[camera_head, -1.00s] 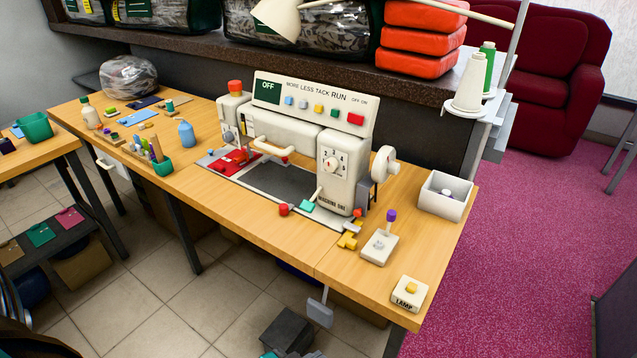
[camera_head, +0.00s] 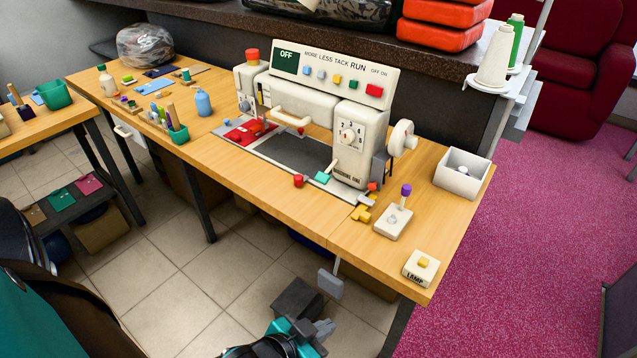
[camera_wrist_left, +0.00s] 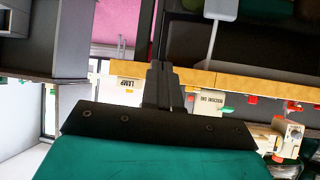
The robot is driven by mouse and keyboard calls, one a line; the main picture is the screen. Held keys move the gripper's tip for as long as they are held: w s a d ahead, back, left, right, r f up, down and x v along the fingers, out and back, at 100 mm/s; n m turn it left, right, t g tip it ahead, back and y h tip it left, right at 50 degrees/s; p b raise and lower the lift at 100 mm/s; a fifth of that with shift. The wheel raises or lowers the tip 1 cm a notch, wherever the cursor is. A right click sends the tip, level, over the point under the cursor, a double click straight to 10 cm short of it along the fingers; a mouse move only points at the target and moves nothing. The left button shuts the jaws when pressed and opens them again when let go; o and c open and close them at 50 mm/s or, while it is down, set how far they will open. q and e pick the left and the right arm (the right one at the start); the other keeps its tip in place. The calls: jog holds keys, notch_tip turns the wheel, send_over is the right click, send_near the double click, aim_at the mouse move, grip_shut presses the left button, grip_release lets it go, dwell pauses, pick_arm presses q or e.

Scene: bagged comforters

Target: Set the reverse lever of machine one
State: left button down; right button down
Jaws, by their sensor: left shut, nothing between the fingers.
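The cream sewing machine marked MACHINE ONE (camera_head: 357,145) stands on the wooden table, its panel (camera_head: 335,75) showing OFF. A red knob (camera_head: 298,181) sits low at its front beside a teal piece (camera_head: 322,178). A purple-topped lever (camera_head: 405,192) stands upright on a white base right of the machine. No label tells me which part is the reverse lever. My left gripper (camera_head: 324,329) is low in front of the table, apart from the machine. Its closed, empty fingers (camera_wrist_left: 163,84) show in the left wrist view. My right gripper is not in view.
The table (camera_head: 300,207) has its front edge between my left gripper and the machine. A LAMP box (camera_head: 421,267) and a white bin (camera_head: 464,172) stand at the right. A grey pedal (camera_head: 330,284) hangs below the table.

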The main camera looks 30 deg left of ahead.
aim_at(319, 181)
pick_arm(q)
jog(key=c, duration=1.8)
grip_release()
jog(key=shift+c, duration=0.2)
